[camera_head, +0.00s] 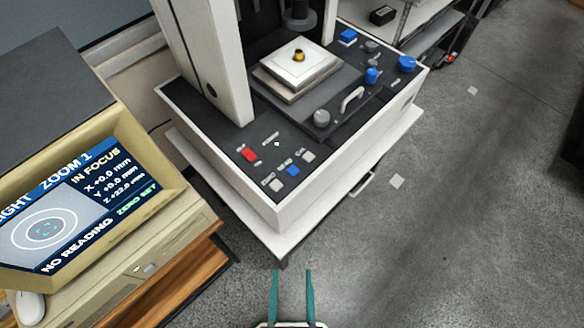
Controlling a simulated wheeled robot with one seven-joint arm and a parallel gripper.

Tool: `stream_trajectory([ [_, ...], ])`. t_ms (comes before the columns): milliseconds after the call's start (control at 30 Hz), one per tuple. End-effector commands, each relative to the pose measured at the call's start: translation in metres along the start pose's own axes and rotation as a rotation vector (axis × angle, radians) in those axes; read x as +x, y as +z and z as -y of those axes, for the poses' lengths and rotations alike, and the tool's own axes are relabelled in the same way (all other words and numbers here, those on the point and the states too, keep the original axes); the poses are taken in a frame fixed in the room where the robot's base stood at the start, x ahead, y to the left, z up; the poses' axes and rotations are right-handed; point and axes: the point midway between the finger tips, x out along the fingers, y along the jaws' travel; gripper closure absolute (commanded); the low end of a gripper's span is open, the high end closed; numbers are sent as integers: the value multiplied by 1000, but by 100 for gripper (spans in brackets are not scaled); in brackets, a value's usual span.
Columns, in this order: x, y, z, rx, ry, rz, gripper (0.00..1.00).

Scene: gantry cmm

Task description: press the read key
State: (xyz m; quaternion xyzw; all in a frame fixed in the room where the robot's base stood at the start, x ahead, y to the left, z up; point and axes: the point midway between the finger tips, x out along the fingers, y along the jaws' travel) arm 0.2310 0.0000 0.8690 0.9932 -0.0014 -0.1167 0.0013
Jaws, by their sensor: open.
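The machine's control panel (225,135) has several keys at its front left corner. They are a red switch (249,155), a pale key (276,185), a blue key (292,171) and another pale key (308,157). Their labels are too blurred to tell which is the read key. The monitor (60,215) at left shows "IN FOCUS", "ZERO SET" and "NO READING". My gripper (292,272) is at the bottom centre, with its two teal fingers apart and nothing between them. In the picture it is below the keys, clear of the machine's front corner.
A pale stage (290,78) carries a small brass part (299,56). A knob (321,118), a handle (351,100) and blue knobs (407,64) stand on the panel's right. The machine's column (205,60) rises behind the keys. Open floor (450,220) lies to the right.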

Motion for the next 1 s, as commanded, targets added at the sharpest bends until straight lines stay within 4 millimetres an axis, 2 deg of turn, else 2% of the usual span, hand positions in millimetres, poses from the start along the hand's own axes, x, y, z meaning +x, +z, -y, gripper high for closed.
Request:
stream_trajectory([
  [33,0,0,0,0,0,0,62],
  [200,0,0,0,0,0,0,100],
  [1000,0,0,0,0,0,0,100],
])
